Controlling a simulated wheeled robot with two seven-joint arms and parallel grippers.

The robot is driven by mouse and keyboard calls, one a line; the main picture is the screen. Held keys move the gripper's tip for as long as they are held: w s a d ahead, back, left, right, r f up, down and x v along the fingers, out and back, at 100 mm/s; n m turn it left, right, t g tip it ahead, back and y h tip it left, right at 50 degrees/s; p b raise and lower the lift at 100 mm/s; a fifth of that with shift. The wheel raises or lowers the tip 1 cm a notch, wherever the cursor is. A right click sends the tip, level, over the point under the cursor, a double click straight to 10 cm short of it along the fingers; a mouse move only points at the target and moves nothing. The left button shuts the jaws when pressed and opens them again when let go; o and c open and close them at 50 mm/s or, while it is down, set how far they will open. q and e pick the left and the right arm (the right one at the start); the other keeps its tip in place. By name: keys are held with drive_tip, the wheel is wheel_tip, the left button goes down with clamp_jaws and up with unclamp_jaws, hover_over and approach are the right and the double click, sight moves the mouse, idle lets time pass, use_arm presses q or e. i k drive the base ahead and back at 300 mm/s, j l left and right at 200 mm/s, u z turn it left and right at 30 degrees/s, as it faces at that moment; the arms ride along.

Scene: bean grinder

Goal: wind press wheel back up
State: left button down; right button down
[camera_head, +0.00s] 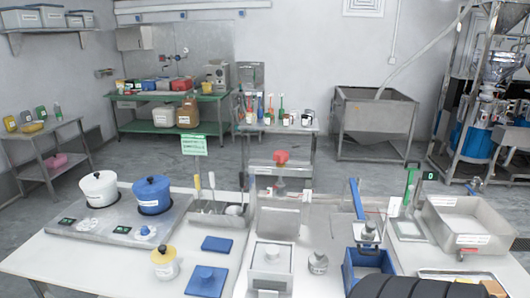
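A red wheel-like knob (281,156) sits on top of a short stem above a grey metal press-like frame (279,218) at the back middle of the white table. It is small in the picture, and I cannot read its thread or how high it is set. No gripper touches it. A black ribbed part of my arm lies across the bottom right corner, with its fingers out of the picture. My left gripper does not show.
Two lidded pots, white (98,189) and blue (152,195), stand at the left. A steel tray (465,222) is at the right. A blue pad (217,244) lies in front.

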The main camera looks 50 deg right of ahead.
sight(280, 157)
drive_tip(key=z, duration=1.8)
